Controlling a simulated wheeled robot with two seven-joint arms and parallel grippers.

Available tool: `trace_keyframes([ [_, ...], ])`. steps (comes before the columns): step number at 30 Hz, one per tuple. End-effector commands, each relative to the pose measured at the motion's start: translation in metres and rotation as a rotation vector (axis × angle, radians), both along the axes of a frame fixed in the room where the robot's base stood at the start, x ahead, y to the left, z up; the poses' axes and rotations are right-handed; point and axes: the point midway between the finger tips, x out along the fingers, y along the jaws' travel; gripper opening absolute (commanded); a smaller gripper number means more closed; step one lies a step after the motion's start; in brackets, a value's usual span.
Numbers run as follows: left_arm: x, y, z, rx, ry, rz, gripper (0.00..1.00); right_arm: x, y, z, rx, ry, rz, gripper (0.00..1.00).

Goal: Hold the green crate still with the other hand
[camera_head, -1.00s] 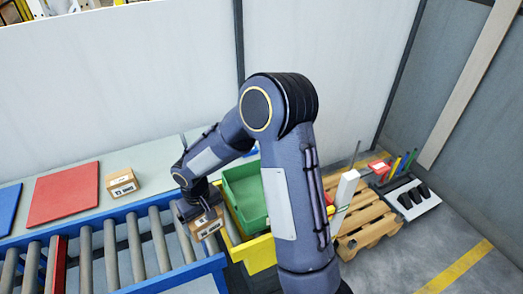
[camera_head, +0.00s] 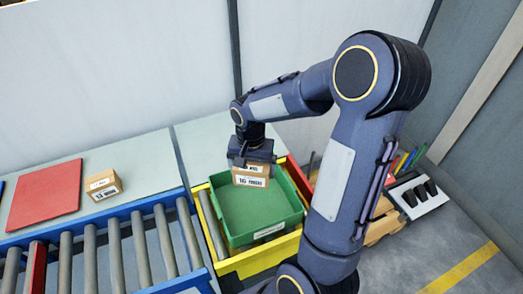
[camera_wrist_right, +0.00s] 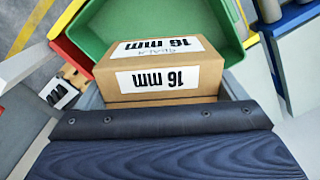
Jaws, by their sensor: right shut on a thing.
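The green crate (camera_head: 257,217) sits in a yellow frame (camera_head: 252,264) at the end of the roller conveyor. My right gripper (camera_head: 251,165) is shut on a cardboard box (camera_head: 252,178) with white labels, over the far part of the crate. In the right wrist view the box (camera_wrist_right: 165,76) reads "16 mm", and the green crate (camera_wrist_right: 118,18) shows behind it. I cannot tell whether the box touches the crate. The crate's visible floor looks empty. My left gripper is not in view.
The roller conveyor (camera_head: 113,262) runs along the front left. A second cardboard box (camera_head: 103,185) and a red panel (camera_head: 45,195) lie on the grey table at left. A pallet and a black-and-white tray (camera_head: 418,196) stand at right on the floor.

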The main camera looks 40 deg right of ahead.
Motion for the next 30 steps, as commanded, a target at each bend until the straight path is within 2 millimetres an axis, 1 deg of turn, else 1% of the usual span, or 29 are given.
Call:
trace_keyframes([
  [5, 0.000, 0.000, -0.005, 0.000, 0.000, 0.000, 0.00, 0.000, 0.001, -0.006, 0.000, -0.001, 0.002, 0.47],
  [18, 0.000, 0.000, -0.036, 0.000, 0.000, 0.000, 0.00, 0.000, 0.000, -0.047, -0.001, -0.001, 0.003, 0.47],
  [21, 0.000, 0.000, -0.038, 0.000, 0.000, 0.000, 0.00, 0.001, 0.000, -0.050, -0.001, -0.002, 0.003, 0.47],
  [30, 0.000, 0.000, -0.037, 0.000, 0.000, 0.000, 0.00, 0.001, 0.000, -0.049, -0.001, -0.002, 0.003, 0.47],
])
